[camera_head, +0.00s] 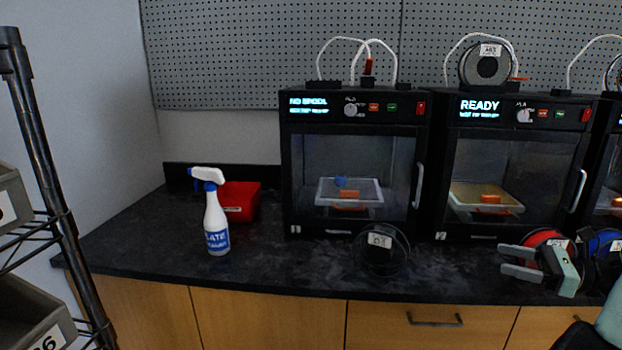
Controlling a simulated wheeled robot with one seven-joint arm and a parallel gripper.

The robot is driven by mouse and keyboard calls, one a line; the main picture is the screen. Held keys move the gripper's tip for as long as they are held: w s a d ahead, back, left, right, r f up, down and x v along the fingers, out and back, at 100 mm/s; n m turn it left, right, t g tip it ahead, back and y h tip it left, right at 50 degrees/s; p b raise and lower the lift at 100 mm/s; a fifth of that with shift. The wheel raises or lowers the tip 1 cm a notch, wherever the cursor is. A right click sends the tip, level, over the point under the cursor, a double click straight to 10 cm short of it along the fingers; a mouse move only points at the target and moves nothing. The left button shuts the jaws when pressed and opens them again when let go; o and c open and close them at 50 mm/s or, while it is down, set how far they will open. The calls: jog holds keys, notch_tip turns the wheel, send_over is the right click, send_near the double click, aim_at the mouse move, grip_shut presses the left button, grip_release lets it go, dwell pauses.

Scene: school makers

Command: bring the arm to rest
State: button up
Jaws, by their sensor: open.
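My gripper (512,262) shows at the lower right, above the front edge of the counter. Its two grey fingers point left and are apart, with nothing between them. A red spool (545,238) is partly hidden behind my gripper's body. I cannot tell whether the two touch. Part of my arm shows at the right edge of the picture.
The dark counter (130,240) bears a spray bottle (216,225), a red box (240,200), an empty-looking clear spool (382,250) and a blue spool (606,245). Printers (355,165) (515,160) stand behind. A shelf rack (40,130) is at left. The counter's left front is clear.

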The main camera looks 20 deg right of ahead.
jog(key=w+a+r+n+g+p, duration=0.1)
jog(key=w+a+r+n+g, duration=0.1)
jog(key=a+n+g, duration=0.5)
jog(key=w+a+r+n+g+y+p, duration=0.1)
jog(key=w+a+n+g, duration=0.15)
jog(key=a, duration=0.85)
jog(key=w+a+r+n+g, duration=0.25)
jog(key=a+n+g, duration=0.3)
jog(key=a, duration=0.35)
jog(key=s+a+r+n+h+p, duration=0.2)
jog(key=s+a+n+h, duration=0.3)
jog(key=a+n, duration=0.5)
jog(key=s+a+r+n+h+p, duration=0.1)
jog(key=s+a+r+n+h, duration=0.1)
jog(key=s+a+n+h, duration=0.4)
jog(key=s+a+n, duration=0.3)
jog(key=a+n, duration=0.2)
jog(key=shift+a+r+t+p, duration=0.2)
jog(key=shift+a+t+p, duration=0.1)
jog(key=shift+a+p, duration=0.1)
